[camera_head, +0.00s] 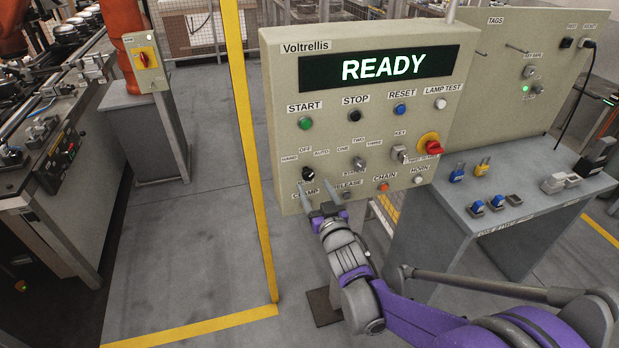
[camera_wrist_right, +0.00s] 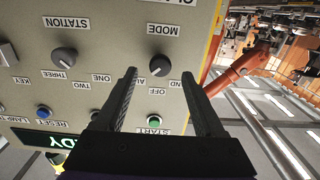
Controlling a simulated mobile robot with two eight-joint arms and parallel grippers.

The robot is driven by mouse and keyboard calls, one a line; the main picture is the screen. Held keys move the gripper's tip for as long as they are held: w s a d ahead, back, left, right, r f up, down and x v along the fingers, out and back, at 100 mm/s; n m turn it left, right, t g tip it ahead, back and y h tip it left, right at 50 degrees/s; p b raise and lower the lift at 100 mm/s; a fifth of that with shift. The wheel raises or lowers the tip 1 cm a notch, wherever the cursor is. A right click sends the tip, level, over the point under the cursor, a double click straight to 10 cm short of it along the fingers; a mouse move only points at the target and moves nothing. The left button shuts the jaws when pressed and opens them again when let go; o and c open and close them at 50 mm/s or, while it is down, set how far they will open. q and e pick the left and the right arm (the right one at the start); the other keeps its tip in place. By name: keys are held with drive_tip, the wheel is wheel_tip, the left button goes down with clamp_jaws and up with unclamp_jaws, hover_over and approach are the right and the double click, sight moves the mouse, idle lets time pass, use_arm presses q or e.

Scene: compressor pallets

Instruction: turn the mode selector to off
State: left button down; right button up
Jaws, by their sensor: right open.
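The mode selector (camera_head: 308,173) is a small dark knob at the lower left of the grey Voltrellis panel (camera_head: 283,120), under the labels HAND, OFF and AUTO. Which label it points to is too small to tell. It also shows in the right wrist view (camera_wrist_right: 160,66), which looks upside down at the panel. My right gripper (camera_head: 320,192) is open and empty, in front of the panel's lower left. In the wrist view its fingertips (camera_wrist_right: 160,76) lie either side of the selector, with no clear contact. My left gripper is not in view.
The station selector (camera_head: 358,162), key switch (camera_head: 398,153) and red-and-yellow emergency stop (camera_head: 430,145) sit to the right on the panel. Push buttons lie above and below. A grey table (camera_head: 440,210) with padlocks stands at the right, and a yellow post (camera_head: 243,110) at the left.

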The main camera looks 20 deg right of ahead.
sight(309, 177)
drive_tip(key=shift+w+a+p, duration=0.1)
drive_tip(key=shift+w+p, duration=0.2)
drive_tip(key=shift+w, duration=1.95)
drive_tip(key=shift+c, duration=0.3)
clamp_jaws()
